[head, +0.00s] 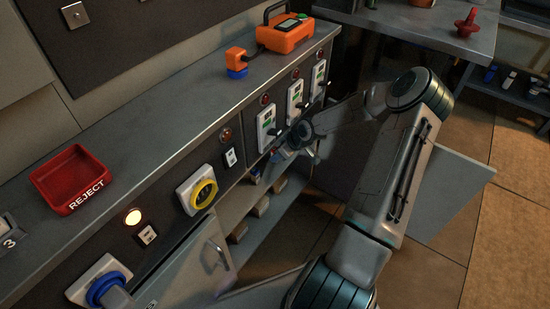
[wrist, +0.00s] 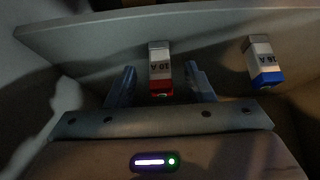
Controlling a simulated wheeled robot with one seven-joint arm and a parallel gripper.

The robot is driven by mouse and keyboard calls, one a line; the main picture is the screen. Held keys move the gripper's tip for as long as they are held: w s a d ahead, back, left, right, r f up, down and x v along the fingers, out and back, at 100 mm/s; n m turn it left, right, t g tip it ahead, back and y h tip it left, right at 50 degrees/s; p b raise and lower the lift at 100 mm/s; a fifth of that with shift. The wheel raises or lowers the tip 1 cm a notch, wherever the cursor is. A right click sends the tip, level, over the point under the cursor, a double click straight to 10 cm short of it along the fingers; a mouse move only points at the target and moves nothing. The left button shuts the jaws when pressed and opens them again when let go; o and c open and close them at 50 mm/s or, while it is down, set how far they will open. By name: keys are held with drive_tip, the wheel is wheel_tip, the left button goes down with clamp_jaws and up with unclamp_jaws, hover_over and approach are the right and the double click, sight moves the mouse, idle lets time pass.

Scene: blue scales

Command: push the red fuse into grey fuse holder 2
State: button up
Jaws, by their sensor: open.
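The red fuse (wrist: 160,72), a grey-white block marked 10 A with a red end, shows in the wrist view between the two fingers of my gripper (wrist: 159,70). The fingers stand apart, one on each side of it, with a visible gap; the gripper is open. I cannot tell how deep the fuse lies between them. In the head view my gripper (head: 291,154) is in front of the bench's front panel, low and partly dark. I cannot make out the red fuse there. Grey fuse holder 2 cannot be picked out in either view.
A blue-ended fuse (wrist: 262,60) marked 16 A lies to the right in the wrist view. The bench (head: 150,130) carries a red REJECT tray (head: 72,180) and an orange device (head: 286,34). White switches (head: 267,130) line its front panel. An open cabinet door (head: 455,195) stands right of my arm.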

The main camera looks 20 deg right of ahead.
drive_tip(key=x, duration=0.2)
drive_tip(key=shift+w+a+f+b, duration=0.1)
drive_tip(key=shift+f+b, duration=0.2)
drive_tip(key=shift+b, duration=0.1)
drive_tip(key=c, duration=1)
drive_tip(key=shift+r, duration=0.15)
drive_tip(key=shift+r+p, duration=0.35)
drive_tip(key=shift+p, duration=0.3)
drive_tip(key=s+d+p, duration=0.1)
drive_tip(key=s+d, duration=0.2)
drive_tip(key=s, duration=0.2)
drive_tip(key=s+d+p, duration=0.2)
drive_tip(key=s+d, duration=0.1)
drive_tip(key=s, duration=0.2)
drive_tip(key=s+d+p, duration=0.2)
drive_tip(key=s+d, duration=0.2)
drive_tip(key=s, duration=0.1)
drive_tip(key=shift+f, duration=0.15)
